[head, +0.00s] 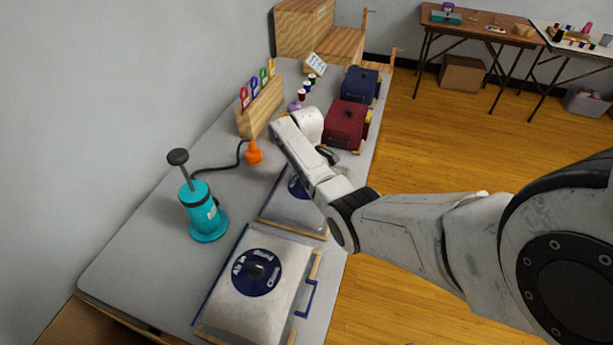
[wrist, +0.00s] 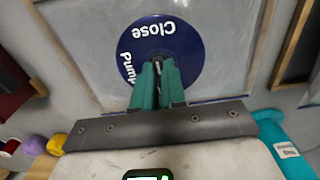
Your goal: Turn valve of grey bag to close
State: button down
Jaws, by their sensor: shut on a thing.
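The grey bag under my arm (head: 280,210) lies flat on the table, partly hidden by my arm in the head view. Its blue valve disc (wrist: 188,42) fills the top middle of the wrist view, with the words "Close" and "Pump" upside down. My gripper (wrist: 157,72) has its teal fingers close together over the disc's centre, shut on the valve's dark knob, which is mostly hidden between them. In the head view my arm hides the fingers. A second grey bag (head: 240,307) with a similar blue valve disc (head: 258,272) lies nearer.
A teal hand pump (head: 205,220) stands to the left, its black hose running to an orange nozzle (head: 254,152) by a wooden stand (head: 260,108). A dark red bag (head: 346,124) and a navy bag (head: 360,85) lie farther back. Small spools (head: 304,95) stand near them.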

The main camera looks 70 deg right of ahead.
jog(key=c, duration=1.2)
grip_release()
jog(key=shift+r, duration=0.1)
notch_tip(320, 180, up, 11)
jog(key=shift+f, duration=0.2)
